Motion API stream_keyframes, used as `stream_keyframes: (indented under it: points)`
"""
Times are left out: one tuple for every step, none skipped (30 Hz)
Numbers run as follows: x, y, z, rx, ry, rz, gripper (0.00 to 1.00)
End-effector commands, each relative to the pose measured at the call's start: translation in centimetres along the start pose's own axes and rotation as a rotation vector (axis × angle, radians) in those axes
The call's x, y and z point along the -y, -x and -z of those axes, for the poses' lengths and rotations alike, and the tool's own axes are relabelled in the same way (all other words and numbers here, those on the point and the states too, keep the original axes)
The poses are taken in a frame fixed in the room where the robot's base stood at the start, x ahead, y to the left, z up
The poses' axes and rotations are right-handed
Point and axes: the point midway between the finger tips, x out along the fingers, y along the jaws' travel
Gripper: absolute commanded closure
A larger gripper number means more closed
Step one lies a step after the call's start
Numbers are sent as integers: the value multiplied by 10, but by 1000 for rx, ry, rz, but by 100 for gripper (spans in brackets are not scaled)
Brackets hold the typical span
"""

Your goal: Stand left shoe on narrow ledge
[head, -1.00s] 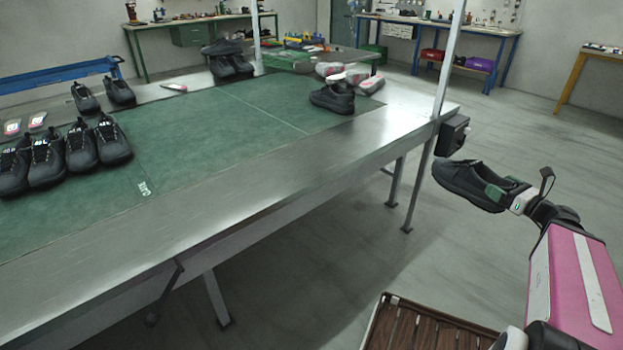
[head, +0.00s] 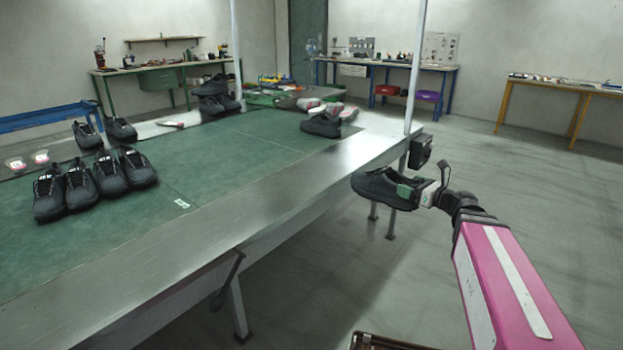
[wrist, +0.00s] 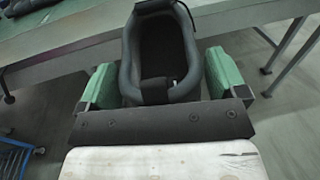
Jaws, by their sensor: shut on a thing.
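My gripper (head: 412,194) is shut on a black shoe (head: 380,187) near its heel and holds it in the air, beside the table's right edge, with the toe pointing left. In the wrist view the shoe (wrist: 163,95) sits between two green finger pads, its dark opening facing the camera. I cannot tell from these views whether it is a left shoe. I cannot make out which surface is the narrow ledge; a bare metal strip (head: 250,200) runs along the near edge of the green-matted table.
Several black shoes (head: 110,172) stand in a row on the green mat (head: 235,165). Another shoe (head: 321,125) and pale red items stand at the far right. A metal post (head: 416,65) and a black box (head: 420,150) are near the held shoe. A brown slatted crate (head: 375,342) is below.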

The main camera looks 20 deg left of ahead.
Motion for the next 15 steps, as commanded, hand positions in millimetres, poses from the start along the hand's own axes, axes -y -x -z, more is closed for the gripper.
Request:
stream_keyframes:
  points:
    - [-7, -20, -9, 1, 4, -13, 65]
    - [-11, -30, -14, 1, 4, -18, 65]
    - [-17, -42, -20, 0, 4, -24, 65]
    - [-21, -52, -24, 0, 5, -28, 65]
    - [-26, -61, -29, 1, 5, -33, 65]
    - [-33, -74, -36, 1, 4, -38, 65]
    - [-38, -83, -40, 2, 5, -43, 65]
    - [-44, -92, -45, 3, 6, -46, 65]
    - [-51, -104, -52, 4, 6, -53, 65]
    - [-57, -114, -57, 5, 6, -57, 65]
    - [-63, -122, -62, 6, 7, -61, 65]
    - [-72, -134, -69, 9, 6, -67, 65]
    - [-78, -142, -75, 11, 6, -70, 65]
    - [-84, -151, -80, 13, 6, -75, 65]
    - [-93, -161, -86, 16, 5, -79, 65]
